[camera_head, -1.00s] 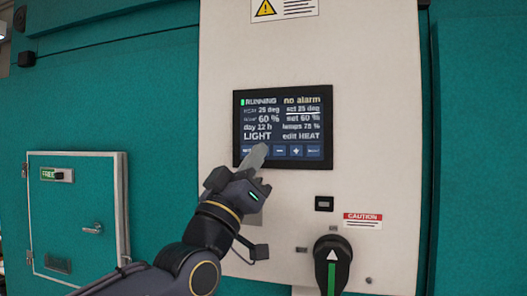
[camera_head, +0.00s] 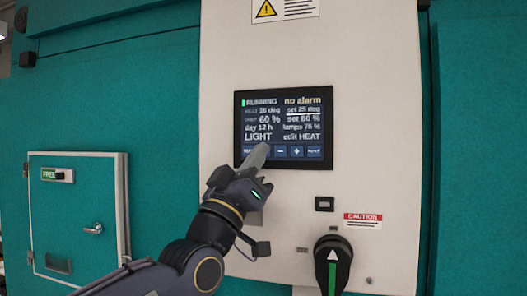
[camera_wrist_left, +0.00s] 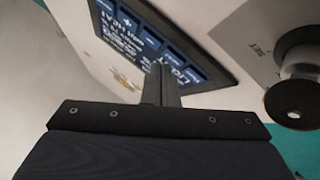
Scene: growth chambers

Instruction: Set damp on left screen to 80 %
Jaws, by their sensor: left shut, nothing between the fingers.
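The screen (camera_head: 282,127) is lit in a black frame on a pale panel. It reads RUNNING, no alarm, 60 %, day 12 h, LIGHT, set 25 deg, set 60 %, lamps 75 % and edit HEAT. The set 25 deg line is underlined. A row of blue buttons runs along its bottom, with a minus button (camera_head: 280,151) and a plus button (camera_head: 297,151). My left gripper (camera_head: 260,152) is shut and empty, its tips at the row's left part, hiding a button there. The screen also shows in the left wrist view (camera_wrist_left: 140,40), beyond the fingers (camera_wrist_left: 161,85). I cannot tell if they touch it.
A black rotary handle (camera_head: 331,262) with a green stripe sits below the screen, beside a CAUTION label (camera_head: 362,220). A small hatch (camera_head: 75,215) marked FREE is at the left. A warning label (camera_head: 284,9) is above.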

